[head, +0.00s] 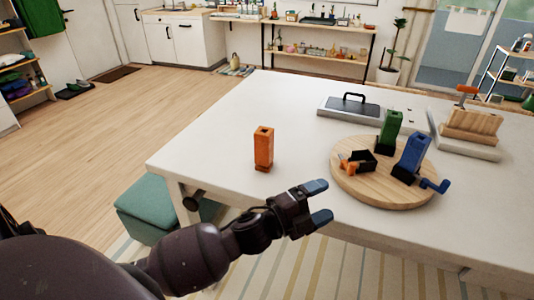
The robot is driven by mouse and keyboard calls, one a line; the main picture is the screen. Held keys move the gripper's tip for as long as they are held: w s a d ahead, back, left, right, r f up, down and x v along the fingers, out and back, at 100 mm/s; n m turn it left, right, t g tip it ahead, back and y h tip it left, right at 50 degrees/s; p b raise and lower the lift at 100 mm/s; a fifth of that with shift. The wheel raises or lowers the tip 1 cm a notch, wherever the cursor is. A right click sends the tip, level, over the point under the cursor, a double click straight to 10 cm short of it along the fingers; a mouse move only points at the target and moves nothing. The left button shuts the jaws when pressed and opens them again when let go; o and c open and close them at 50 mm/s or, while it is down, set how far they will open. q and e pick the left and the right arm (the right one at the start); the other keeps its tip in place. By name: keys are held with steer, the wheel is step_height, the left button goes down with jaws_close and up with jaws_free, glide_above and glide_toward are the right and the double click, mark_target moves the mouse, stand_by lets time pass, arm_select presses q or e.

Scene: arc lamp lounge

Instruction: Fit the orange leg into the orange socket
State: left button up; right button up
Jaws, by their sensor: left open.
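The orange leg (263,149) stands upright on the white table (230,118), left of a round wooden board (372,190). On the board, a small black socket with an orange part (349,166) sits at the left; its inside looks dark and empty. A green leg (391,131) and a blue leg (412,154) stand in black sockets on the same board. My left gripper (318,201) is open and empty, with blue fingertips pointing right. It is near the table's front edge, between the orange leg and the board. My right gripper is not in view.
A grey tray with a black handle (354,103) lies behind the board. A wooden block with an orange handle (468,122) stands on a pale base at the right. A blue handle (436,186) juts from the board's right side. The table's left part is clear. A teal stool (150,213) stands below.

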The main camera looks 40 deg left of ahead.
arm_select(q)
steer(key=w+d+r+m+g+h, duration=0.1)
steer(key=d+r+m+g+h, duration=0.1)
steer(key=m+g+h, duration=0.35)
steer(key=d+r+m+g+h, duration=0.2)
steer(key=m, duration=0.6)
steer(key=m+g+y+b, duration=0.3)
steer(key=m+g+y, duration=0.6)
steer(key=m+y, duration=0.85)
glide_toward(264, 138)
steer(key=w+a, duration=0.1)
steer(key=w, duration=0.1)
steer(key=shift+n, duration=0.3)
step_height(264, 138, down, 7)
steer(key=shift+f, duration=0.25)
step_height(264, 138, down, 4)
steer(key=shift+f, duration=0.1)
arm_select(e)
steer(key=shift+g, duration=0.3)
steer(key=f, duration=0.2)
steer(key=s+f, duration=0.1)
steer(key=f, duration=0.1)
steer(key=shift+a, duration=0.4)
arm_select(q)
steer(key=shift+c, duration=0.4)
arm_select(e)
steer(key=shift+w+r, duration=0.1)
